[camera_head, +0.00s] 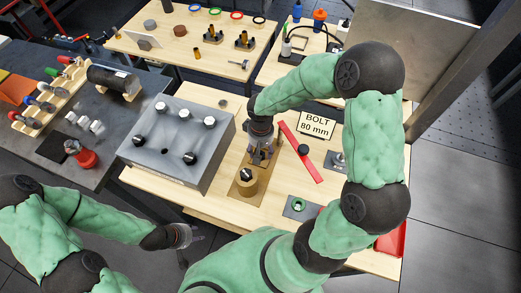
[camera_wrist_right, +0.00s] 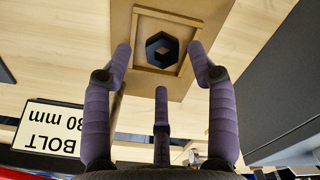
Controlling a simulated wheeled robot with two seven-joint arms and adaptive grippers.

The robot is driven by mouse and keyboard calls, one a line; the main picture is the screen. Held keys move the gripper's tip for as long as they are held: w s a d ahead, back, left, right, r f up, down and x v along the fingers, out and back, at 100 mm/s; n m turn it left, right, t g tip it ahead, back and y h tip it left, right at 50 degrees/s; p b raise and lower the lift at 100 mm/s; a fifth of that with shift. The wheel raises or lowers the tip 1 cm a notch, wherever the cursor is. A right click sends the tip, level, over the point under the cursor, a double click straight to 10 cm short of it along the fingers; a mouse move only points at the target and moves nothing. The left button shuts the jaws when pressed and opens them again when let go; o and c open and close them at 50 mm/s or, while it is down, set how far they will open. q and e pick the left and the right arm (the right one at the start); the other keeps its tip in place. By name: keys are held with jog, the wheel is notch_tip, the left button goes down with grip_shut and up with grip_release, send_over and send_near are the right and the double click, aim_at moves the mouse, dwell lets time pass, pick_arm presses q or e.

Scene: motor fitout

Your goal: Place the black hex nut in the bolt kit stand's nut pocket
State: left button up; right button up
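The black hex nut (camera_wrist_right: 162,49) lies flat inside a square raised wooden frame, the nut pocket (camera_wrist_right: 140,63), on the bolt kit stand (camera_wrist_right: 190,12). My right gripper (camera_wrist_right: 161,62) is open above it, with purple padded fingers spread around the pocket and apart from the nut. In the head view the right gripper (camera_head: 262,152) points down over the stand (camera_head: 234,191) and hides the nut. A brass-coloured cylinder with a dark top (camera_head: 246,183) stands on the near part of the stand. My left gripper (camera_head: 190,240) is open and empty, low at the left, off the table.
A grey metal box with knobs (camera_head: 150,145) stands left of the stand. A red bar (camera_head: 302,155) and a "BOLT 80 mm" sign (camera_head: 316,126) are to the right; the sign also shows in the right wrist view (camera_wrist_right: 48,130). A red tray (camera_head: 392,241) is at the near right.

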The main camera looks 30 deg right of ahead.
notch_tip(320, 180, up, 10)
jog(key=p, duration=0.2)
jog(key=shift+r, duration=0.2)
jog(key=shift+c, duration=0.3)
dwell(0.8)
